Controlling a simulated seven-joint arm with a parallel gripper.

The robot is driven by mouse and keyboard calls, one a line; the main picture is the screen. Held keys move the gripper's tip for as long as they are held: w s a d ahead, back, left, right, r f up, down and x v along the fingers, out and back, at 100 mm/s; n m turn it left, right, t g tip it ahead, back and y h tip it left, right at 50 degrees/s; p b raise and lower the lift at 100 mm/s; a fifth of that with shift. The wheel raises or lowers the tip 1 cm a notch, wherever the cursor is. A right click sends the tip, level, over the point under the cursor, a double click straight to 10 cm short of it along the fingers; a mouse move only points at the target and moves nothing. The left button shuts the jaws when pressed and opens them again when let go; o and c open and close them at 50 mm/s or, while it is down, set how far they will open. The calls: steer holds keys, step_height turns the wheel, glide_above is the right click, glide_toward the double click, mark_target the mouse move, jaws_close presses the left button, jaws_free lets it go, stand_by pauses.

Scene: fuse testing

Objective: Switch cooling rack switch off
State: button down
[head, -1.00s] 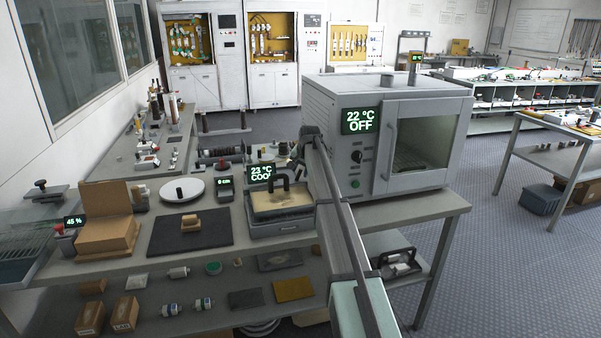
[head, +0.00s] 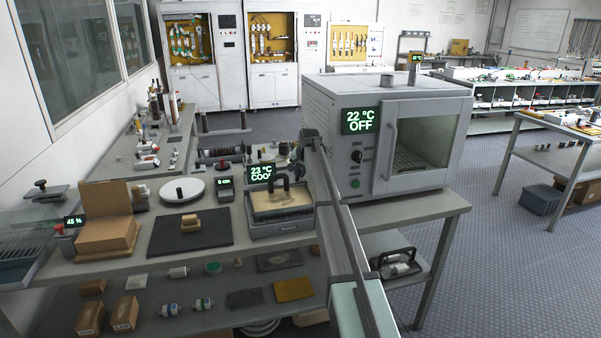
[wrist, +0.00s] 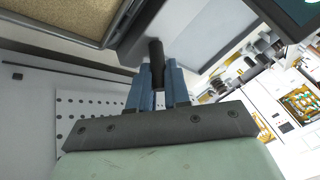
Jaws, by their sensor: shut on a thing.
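The cooling rack (head: 281,229) is a grey box with a sand-coloured top and a dark handle, on the near bench. Its display (head: 261,173) reads 23 °C and what looks like COOL. In the wrist view, a short dark switch lever (wrist: 156,52) stands out from the rack's dark grey side. My gripper (wrist: 159,77) is shut on this lever, with one blue finger on either side. The sandy top (wrist: 62,16) shows at the upper left there. In the head view my arm hides most of the gripper and the lever.
A grey oven (head: 345,90) reading 22 °C OFF stands close to the right of my arm. A dark mat (head: 165,238) with a wooden block, a white plate (head: 170,190) and a cardboard box (head: 92,238) are left of the rack.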

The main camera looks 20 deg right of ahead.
steer(key=shift+a+h, duration=0.2)
steer(key=shift+h, duration=0.1)
steer(key=shift+a+r+n+h, duration=0.2)
steer(key=shift+a+n+h, duration=0.35)
steer(key=shift+h, duration=0.55)
steer(key=shift+a+n+h, duration=0.25)
steer(key=shift+a+h, duration=0.15)
steer(key=shift+h, duration=0.6)
steer(key=shift+a+n+h, duration=0.2)
steer(key=shift+a+h, duration=0.2)
steer(key=shift+h, duration=0.6)
steer(key=c, duration=1.1)
jaws_free()
steer(key=shift+a, duration=0.1)
